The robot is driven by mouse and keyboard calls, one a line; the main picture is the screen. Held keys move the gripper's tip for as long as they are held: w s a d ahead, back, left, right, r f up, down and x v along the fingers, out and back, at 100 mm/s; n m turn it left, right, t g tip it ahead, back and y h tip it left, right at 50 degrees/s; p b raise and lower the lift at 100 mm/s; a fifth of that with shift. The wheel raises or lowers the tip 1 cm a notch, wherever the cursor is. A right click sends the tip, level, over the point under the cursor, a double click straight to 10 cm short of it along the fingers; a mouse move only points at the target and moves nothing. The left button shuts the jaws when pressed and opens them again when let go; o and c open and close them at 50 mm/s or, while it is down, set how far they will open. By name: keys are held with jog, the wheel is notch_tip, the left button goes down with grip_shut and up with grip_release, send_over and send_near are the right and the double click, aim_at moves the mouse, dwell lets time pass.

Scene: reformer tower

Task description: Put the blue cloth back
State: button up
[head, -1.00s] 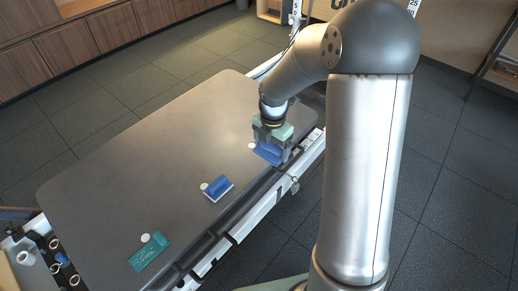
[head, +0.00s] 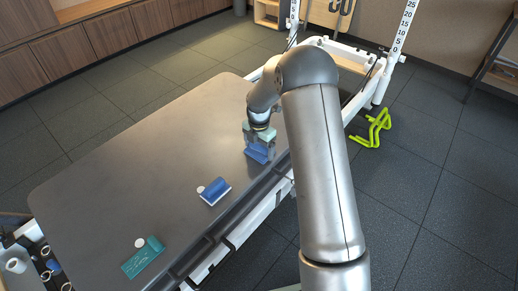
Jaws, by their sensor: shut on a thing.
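My gripper (head: 258,146) is at the far right part of the grey padded table (head: 130,150), near its right edge. It is shut on a flat blue cloth (head: 257,154), which shows just below the fingers. I cannot tell whether the cloth touches the table top. A second blue thing (head: 215,192), folded or rolled, lies nearer on the table with a white disc (head: 201,189) beside it.
A white rail frame with numbered posts (head: 405,30) stands behind the table. A lime-green bent frame (head: 372,130) is on the floor to the right. A rack of rings and small items (head: 45,262) stands at the near left. The table's left half is clear.

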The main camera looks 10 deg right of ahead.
aim_at(259, 146)
jog(key=shift+f, duration=0.1)
jog(key=o, duration=0.7)
jog(key=shift+f, duration=0.15)
notch_tip(259, 146, up, 12)
jog(key=p, duration=0.3)
jog(key=s+r+m, duration=0.8)
jog(key=s+m, duration=0.2)
jog(key=s, duration=0.4)
jog(key=s+m, duration=0.5)
jog(key=s, duration=0.2)
jog(key=s+m, duration=0.5)
jog(key=s, duration=0.2)
jog(key=s+m, duration=0.5)
jog(key=s, duration=0.2)
jog(key=shift+s+r, duration=0.1)
jog(key=shift+r, duration=0.25)
